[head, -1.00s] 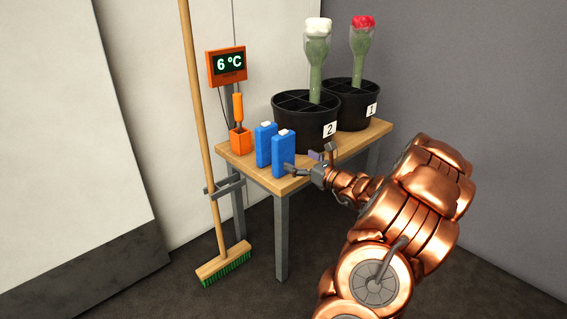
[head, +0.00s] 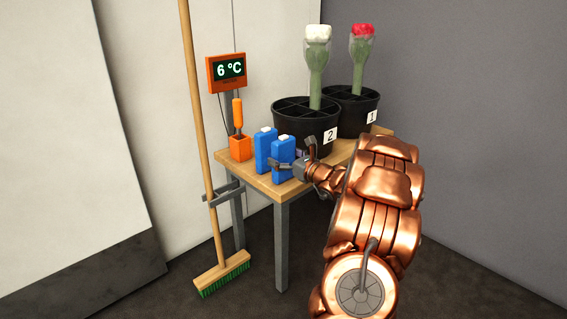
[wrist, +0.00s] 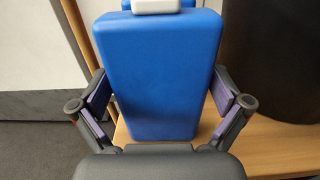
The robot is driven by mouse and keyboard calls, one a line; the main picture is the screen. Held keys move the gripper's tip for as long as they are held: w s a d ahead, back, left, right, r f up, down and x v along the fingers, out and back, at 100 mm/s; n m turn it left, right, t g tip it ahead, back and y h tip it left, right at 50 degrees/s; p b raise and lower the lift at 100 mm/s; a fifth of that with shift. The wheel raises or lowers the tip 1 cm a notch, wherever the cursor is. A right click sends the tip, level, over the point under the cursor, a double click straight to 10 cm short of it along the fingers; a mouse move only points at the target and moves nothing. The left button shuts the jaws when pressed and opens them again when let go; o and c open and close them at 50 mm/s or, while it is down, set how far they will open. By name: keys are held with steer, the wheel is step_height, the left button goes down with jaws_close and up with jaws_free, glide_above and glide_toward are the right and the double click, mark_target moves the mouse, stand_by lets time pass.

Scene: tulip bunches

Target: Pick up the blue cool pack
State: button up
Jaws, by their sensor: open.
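Two blue cool packs with white caps stand upright at the table's near left corner. The nearer pack (head: 283,160) is in front of my gripper (head: 293,153). In the wrist view this pack (wrist: 160,75) fills the middle, between the two open fingers of my gripper (wrist: 156,88). Its faces show no clear contact with the purple finger pads. The other pack (head: 264,148) stands just behind and to the left; only a sliver of blue shows above the nearer one in the wrist view.
The wooden table (head: 258,182) also holds an orange holder (head: 240,148) with an orange-handled tool. Black buckets labelled 2 (head: 303,125) and 1 (head: 354,112) hold tulip bunches. A broom (head: 205,150) stands at the table's left. A display (head: 227,71) reads 6 °C.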

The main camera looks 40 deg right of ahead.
mark_target(287, 146)
steer(key=c, duration=1.3)
steer(key=shift+r, duration=0.15)
steer(key=shift+r+p, duration=1.15)
steer(key=shift+r, duration=0.8)
steer(key=s+a, duration=0.3)
steer(key=a, duration=0.1)
steer(key=s+a+p, duration=0.1)
steer(key=s+a, duration=0.3)
steer(key=s+a+r+p, duration=0.1)
steer(key=s+a, duration=0.2)
steer(key=a, duration=0.1)
steer(key=shift+s, duration=0.3)
